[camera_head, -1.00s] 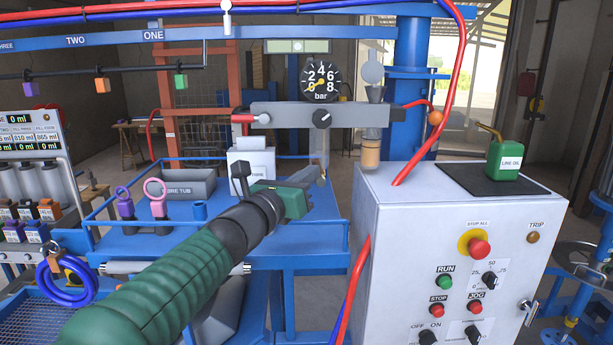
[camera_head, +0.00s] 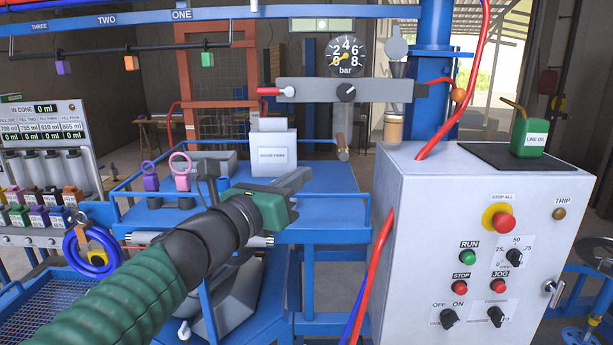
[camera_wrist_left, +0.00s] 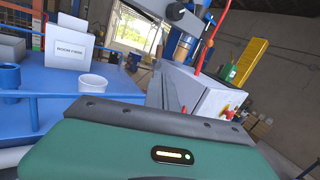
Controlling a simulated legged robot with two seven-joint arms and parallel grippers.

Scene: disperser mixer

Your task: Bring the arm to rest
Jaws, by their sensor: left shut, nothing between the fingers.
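My left arm comes in from the lower left of the head view in a green sleeve. Its left gripper (camera_head: 297,180) is shut and empty, held in front of the blue bench (camera_head: 325,178) and left of the grey control cabinet (camera_head: 395,210). The fingers point up and to the right and appear apart from everything around them. In the left wrist view the green gripper housing fills the bottom, with the bench at left and the cabinet at right. My right gripper is not in view.
A white box (camera_head: 273,150) and purple and pink ring-handled tools (camera_head: 180,172) stand on the bench. A pressure gauge (camera_head: 346,56) sits above a grey bar (camera_head: 330,91). A green oil can (camera_head: 530,136) stands on the cabinet. Red hoses hang beside the cabinet.

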